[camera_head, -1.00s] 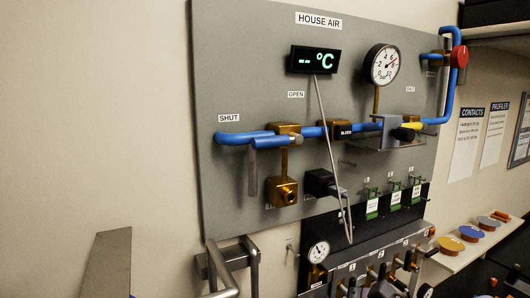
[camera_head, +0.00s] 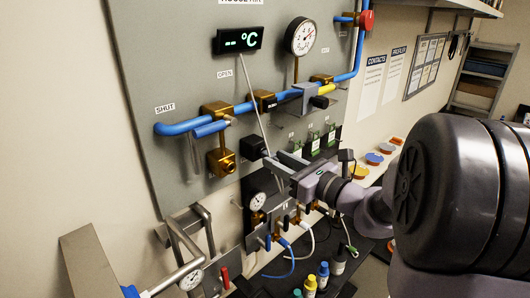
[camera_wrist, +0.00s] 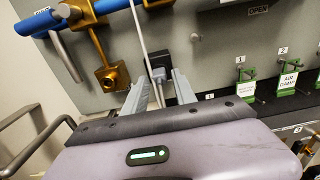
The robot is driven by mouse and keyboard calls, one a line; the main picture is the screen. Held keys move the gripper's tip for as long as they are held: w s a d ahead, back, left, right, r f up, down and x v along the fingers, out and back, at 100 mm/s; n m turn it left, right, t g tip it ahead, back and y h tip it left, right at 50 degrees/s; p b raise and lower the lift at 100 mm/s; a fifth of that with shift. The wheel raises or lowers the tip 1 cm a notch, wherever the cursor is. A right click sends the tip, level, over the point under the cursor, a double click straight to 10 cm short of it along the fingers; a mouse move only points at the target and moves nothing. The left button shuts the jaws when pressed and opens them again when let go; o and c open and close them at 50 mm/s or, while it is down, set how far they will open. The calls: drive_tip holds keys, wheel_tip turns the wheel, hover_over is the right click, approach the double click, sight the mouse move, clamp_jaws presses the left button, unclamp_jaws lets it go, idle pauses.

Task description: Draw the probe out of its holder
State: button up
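The probe (camera_wrist: 159,75) looks like a small grey plug-like piece on a thin grey lead. It sits in a black block, its holder (camera_head: 253,147), on the grey panel below the blue pipe. The holder also shows in the wrist view (camera_wrist: 157,59). My gripper (camera_head: 283,164) is open just in front and to the right of the holder in the head view. In the wrist view my two fingers (camera_wrist: 160,85) stand apart on either side of the probe and its lead. I cannot tell whether they touch it. In the head view my gripper hides the probe.
The lead (camera_head: 256,105) hangs from the display (camera_head: 238,40), which reads "-- °C". Blue pipe (camera_head: 180,127) and brass fittings (camera_head: 220,161) stick out nearby. Green tagged clips (camera_head: 314,144) are to the right. A gauge (camera_head: 257,201) and hoses are below.

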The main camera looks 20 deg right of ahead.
drive_tip(key=shift+x, duration=0.85)
clamp_jaws()
idle(1.2)
